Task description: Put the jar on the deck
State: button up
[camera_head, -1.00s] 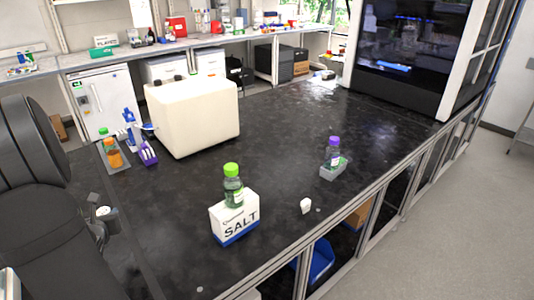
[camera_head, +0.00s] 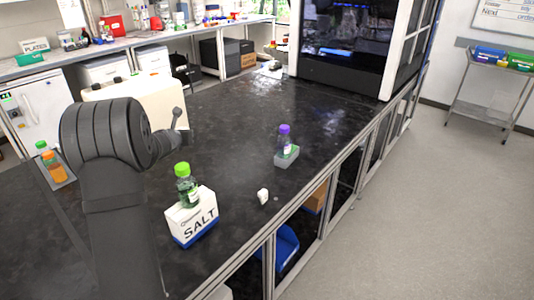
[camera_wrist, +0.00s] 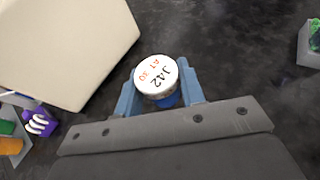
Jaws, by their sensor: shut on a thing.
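The jar (camera_wrist: 156,76) has a round white lid with black and orange lettering, with a bit of blue showing beside it in the wrist view. My gripper (camera_wrist: 160,92) is shut on the jar, with one blue finger on each side of it. The lid faces the wrist camera, and the jar's lower part is hidden. In the head view my arm hides the gripper and jar. A large dark-fronted machine (camera_head: 350,72) stands at the far end of the bench, with a small blue object inside. I cannot tell for sure which surface is the deck.
A cream box (camera_head: 160,92) stands close to my arm. On the black bench (camera_head: 235,120) are a salt box (camera_head: 200,222) with a green-capped bottle (camera_head: 186,184), a purple-capped bottle (camera_head: 284,140) in a grey holder, and a small white object (camera_head: 262,196). The bench before the machine is mostly clear.

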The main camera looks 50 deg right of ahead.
jog(key=s+d+f+m+g+h, duration=0.15)
jog(key=s+d+f, duration=0.25)
jog(key=s+d, duration=0.75)
jog(key=s+d+f+m+g+h, duration=0.15)
jog(key=s+d+f, duration=0.25)
jog(key=s+d, duration=0.8)
send_over(252, 164)
jog(key=shift+y, duration=0.4)
notch_tip(252, 164, down, 7)
jog(key=shift+s+r, duration=0.1)
jog(key=shift+a+f, duration=0.1)
jog(key=shift+f, duration=2)
jog(key=shift+f, duration=0.2)
jog(key=o, duration=1)
jog(key=shift+r, duration=0.1)
